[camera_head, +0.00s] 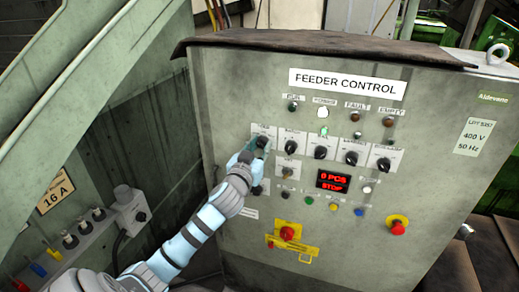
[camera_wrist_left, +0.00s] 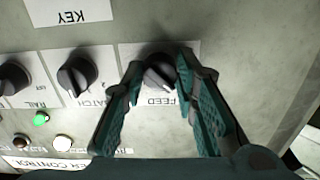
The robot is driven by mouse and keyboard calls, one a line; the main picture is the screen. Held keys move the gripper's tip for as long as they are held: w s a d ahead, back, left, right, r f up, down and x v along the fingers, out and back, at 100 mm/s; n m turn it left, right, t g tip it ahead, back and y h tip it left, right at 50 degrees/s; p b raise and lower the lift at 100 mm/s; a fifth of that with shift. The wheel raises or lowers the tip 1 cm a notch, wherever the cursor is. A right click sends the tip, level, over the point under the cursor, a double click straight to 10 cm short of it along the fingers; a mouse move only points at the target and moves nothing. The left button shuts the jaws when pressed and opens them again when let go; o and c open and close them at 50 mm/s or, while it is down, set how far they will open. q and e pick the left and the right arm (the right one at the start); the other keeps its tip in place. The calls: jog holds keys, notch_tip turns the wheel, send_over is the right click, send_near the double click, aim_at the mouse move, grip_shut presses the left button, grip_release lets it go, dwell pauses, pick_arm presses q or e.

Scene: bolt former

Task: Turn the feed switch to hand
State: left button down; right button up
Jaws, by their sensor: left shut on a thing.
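The feed switch (camera_head: 262,142) is a black rotary knob on a white plate, at the left end of the upper knob row on the grey feeder control cabinet. In the left wrist view, turned upside down, the knob (camera_wrist_left: 160,74) sits above the word FEED. My left gripper (camera_head: 254,149) reaches it from the lower left. Its teal fingers (camera_wrist_left: 158,68) are closed on the knob, one on each side. The fingers hide part of the plate, so I cannot read the set position. My right gripper is not in view.
The batch knob (camera_wrist_left: 77,74) sits close beside the feed switch. A red display (camera_head: 333,181) reads 0 PCS STOP. Lower down are a red rotary switch (camera_head: 288,232) on yellow and a red emergency button (camera_head: 397,225). A socket box (camera_head: 132,211) stands left of the cabinet.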

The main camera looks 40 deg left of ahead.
pick_arm(q)
jog(key=shift+n, duration=0.3)
jog(key=c, duration=1.3)
grip_release()
jog(key=v, duration=1.2)
